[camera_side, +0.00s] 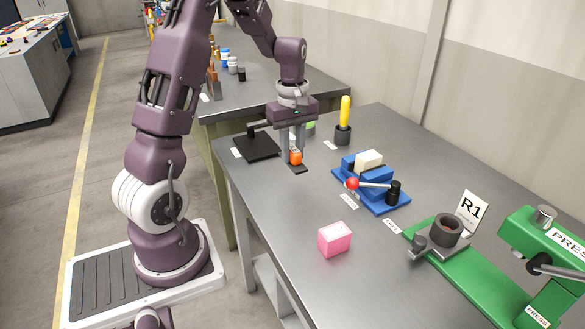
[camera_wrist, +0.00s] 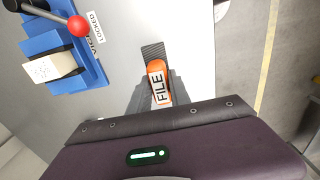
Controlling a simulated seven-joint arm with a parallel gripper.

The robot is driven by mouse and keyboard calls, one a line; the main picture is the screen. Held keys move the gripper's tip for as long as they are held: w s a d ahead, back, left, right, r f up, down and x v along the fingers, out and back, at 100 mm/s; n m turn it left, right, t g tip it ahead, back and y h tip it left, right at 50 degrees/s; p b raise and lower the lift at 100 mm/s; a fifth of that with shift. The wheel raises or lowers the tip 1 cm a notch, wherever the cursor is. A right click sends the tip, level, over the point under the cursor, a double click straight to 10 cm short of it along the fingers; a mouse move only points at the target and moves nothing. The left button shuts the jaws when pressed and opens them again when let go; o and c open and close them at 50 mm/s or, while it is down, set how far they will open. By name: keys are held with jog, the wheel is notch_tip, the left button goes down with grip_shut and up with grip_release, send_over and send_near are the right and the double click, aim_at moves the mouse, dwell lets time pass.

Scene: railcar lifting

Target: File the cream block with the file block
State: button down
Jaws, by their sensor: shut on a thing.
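The file block has an orange grip (camera_side: 295,157) marked FILE and a dark, ridged plate under it; the grip also shows in the wrist view (camera_wrist: 158,84), with the plate (camera_wrist: 153,51) showing past it. My gripper (camera_side: 292,156) points down with its fingers shut on the orange grip. The file is at or just above the table top; I cannot tell whether it touches. The cream block (camera_side: 368,160) sits in the blue vice (camera_side: 376,181), right of my gripper in the side view. It also shows in the wrist view (camera_wrist: 56,67), at the left. The vice has a red-ball lever (camera_side: 352,183), beside a LOCKED label.
A black pad (camera_side: 262,147) lies left of the gripper. A yellow-handled tool (camera_side: 345,110) stands in a dark holder behind. A pink block (camera_side: 334,240) lies near the front edge. A dark cup (camera_side: 447,230) and green press (camera_side: 540,255) are at right. Table between file and vice is clear.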

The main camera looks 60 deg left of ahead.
jog(key=shift+r, duration=0.3)
jog(key=c, duration=1.9)
grip_release()
grip_shut()
jog(key=w+a+r, duration=0.1)
jog(key=w+r, duration=0.1)
jog(key=w, duration=0.4)
notch_tip(320, 180, up, 5)
send_over(373, 159)
jog(key=shift+w+f, duration=0.2)
jog(key=shift+f, duration=3.6)
jog(key=shift+a+f, duration=0.2)
jog(key=shift+a, duration=1.65)
jog(key=shift+d, duration=1.95)
jog(key=shift+s+a, duration=0.2)
jog(key=shift+a, duration=2)
jog(key=d, duration=0.4)
jog(key=shift+d, duration=0.1)
notch_tip(373, 159, up, 8)
jog(key=shift+r, duration=0.15)
